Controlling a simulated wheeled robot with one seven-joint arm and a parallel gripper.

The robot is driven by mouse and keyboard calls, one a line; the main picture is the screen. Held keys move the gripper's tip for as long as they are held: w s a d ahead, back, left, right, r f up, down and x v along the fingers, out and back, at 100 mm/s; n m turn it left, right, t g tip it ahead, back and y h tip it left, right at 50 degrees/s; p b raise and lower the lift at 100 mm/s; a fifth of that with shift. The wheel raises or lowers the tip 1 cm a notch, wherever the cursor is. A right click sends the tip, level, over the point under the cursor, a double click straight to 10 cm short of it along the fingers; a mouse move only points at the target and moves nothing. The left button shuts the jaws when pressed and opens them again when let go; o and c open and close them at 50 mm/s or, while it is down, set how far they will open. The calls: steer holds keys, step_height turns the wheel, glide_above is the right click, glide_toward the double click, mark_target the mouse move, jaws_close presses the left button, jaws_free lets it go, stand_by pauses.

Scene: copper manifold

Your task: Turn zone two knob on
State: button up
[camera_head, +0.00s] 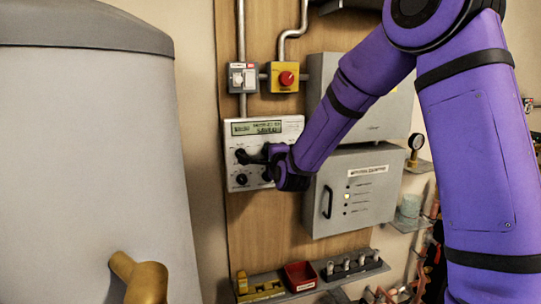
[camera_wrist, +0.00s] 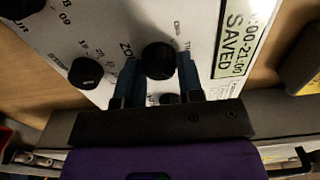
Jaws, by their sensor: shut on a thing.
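The white control panel (camera_head: 285,125) with a green display is on the wooden board in the head view. My gripper (camera_head: 243,156) reaches it from the right and covers part of its face. In the wrist view my gripper (camera_wrist: 158,66) is shut on a round black knob (camera_wrist: 160,58), one finger on each side. Lettering starting "ZO" sits beside this knob, but the rest is hidden, so I cannot read its zone number.
A switch box (camera_head: 242,77) and a red emergency button (camera_head: 286,78) are above the panel. A grey cabinet (camera_head: 380,185) with a handle is close to the right. A large grey tank (camera_head: 90,150) stands at left. A shelf (camera_head: 330,283) with small parts is below.

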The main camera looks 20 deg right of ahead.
steer(key=o, duration=0.9)
steer(key=s, duration=1)
steer(key=shift+s, duration=0.4)
steer(key=s+d+r+n+g, duration=0.1)
steer(key=s+n+g, duration=0.3)
steer(key=s, duration=0.7)
steer(key=s+d+r+n+g, duration=0.2)
steer(key=s+d+n+g, duration=0.1)
steer(key=s+n, duration=0.5)
steer(key=s+d+r+n+g, duration=0.2)
steer(key=s+n+g, duration=0.3)
steer(key=s, duration=0.9)
steer(key=shift+s+d+n+g, duration=0.15)
steer(key=shift+d+n+g, duration=0.2)
steer(key=shift+n, duration=0.25)
